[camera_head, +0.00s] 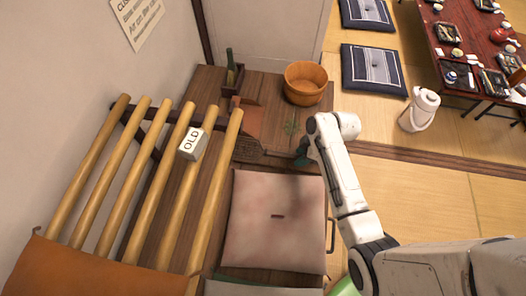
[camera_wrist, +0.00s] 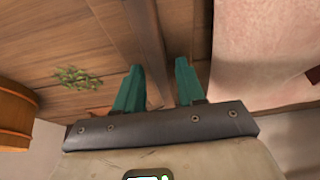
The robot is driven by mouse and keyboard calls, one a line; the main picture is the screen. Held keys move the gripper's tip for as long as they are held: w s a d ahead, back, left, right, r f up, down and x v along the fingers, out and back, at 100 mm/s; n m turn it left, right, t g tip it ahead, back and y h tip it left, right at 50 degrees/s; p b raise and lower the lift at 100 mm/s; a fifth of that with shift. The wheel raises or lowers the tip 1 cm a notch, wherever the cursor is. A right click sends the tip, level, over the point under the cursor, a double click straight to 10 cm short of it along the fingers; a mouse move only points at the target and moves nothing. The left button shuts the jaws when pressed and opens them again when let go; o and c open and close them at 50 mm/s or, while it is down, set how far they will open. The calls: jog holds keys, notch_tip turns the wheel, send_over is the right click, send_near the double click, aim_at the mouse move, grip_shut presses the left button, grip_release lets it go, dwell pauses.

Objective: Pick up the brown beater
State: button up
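I cannot make out the beater in the wrist view.
A pink cushion (camera_head: 275,225), a wooden tub (camera_head: 305,72) and a green sprig (camera_head: 291,127) surround the gripper. A bottle in a box (camera_head: 232,75) stands at the back. Slanted wooden poles (camera_head: 175,150) with an OLD block (camera_head: 193,144) fill the left. A white pot (camera_head: 419,110) stands on the tatami.

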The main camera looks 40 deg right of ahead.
grip_shut()
dwell(0.3)
